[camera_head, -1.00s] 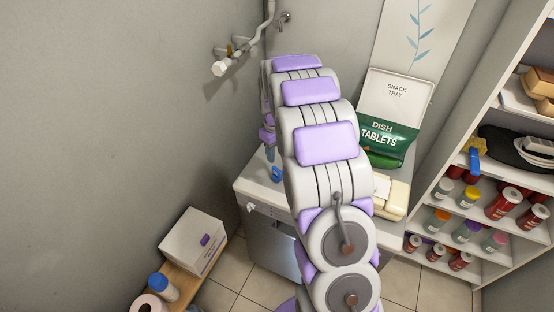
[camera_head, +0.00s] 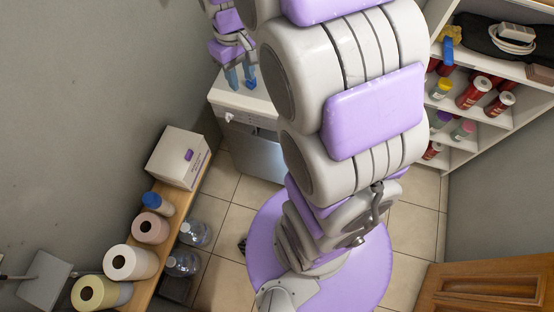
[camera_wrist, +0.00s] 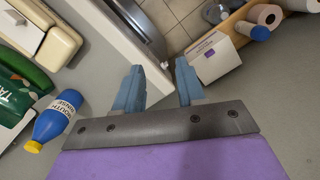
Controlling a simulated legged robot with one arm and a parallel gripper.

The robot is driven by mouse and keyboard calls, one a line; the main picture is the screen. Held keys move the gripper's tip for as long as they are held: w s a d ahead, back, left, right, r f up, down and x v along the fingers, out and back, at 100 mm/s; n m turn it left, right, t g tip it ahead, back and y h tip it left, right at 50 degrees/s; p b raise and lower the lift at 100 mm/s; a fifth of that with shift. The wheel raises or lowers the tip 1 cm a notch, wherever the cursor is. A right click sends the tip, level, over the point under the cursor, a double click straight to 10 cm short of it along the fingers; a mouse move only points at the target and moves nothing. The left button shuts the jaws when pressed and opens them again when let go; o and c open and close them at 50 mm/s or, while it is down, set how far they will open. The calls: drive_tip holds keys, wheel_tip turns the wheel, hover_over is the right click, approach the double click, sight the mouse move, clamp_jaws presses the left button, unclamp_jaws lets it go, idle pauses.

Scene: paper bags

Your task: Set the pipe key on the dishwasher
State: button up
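The dishwasher (camera_head: 255,150) is a low white unit with a silver front, against the back wall. Its white top (camera_head: 245,105) is partly hidden by my arm. My gripper (camera_head: 240,78) is above the left part of that top, its blue fingers pointing down. In the wrist view the two fingers of my gripper (camera_wrist: 158,88) stand apart, with nothing held between them. I cannot make out a pipe key for certain in any view. A yellow and blue item (camera_head: 449,45) hangs at the shelf edge on the right; what it is cannot be told.
In the wrist view, a blue mouth rinse bottle (camera_wrist: 57,118) and a green-white tablets bag (camera_wrist: 15,95) are left of my gripper. A white box (camera_head: 180,157) and paper rolls (camera_head: 130,262) stand on a wooden bench at left. Shelves with jars stand right. Tiled floor lies between.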

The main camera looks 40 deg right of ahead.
drive_tip(key=s+a, duration=0.3)
drive_tip(key=s, duration=0.9)
drive_tip(key=s+a+m+g, duration=0.1)
drive_tip(key=s+a, duration=0.1)
drive_tip(key=s, duration=1)
drive_tip(key=shift+a+r+m, duration=0.3)
drive_tip(key=shift+a+r, duration=0.1)
drive_tip(key=shift+w, duration=0.1)
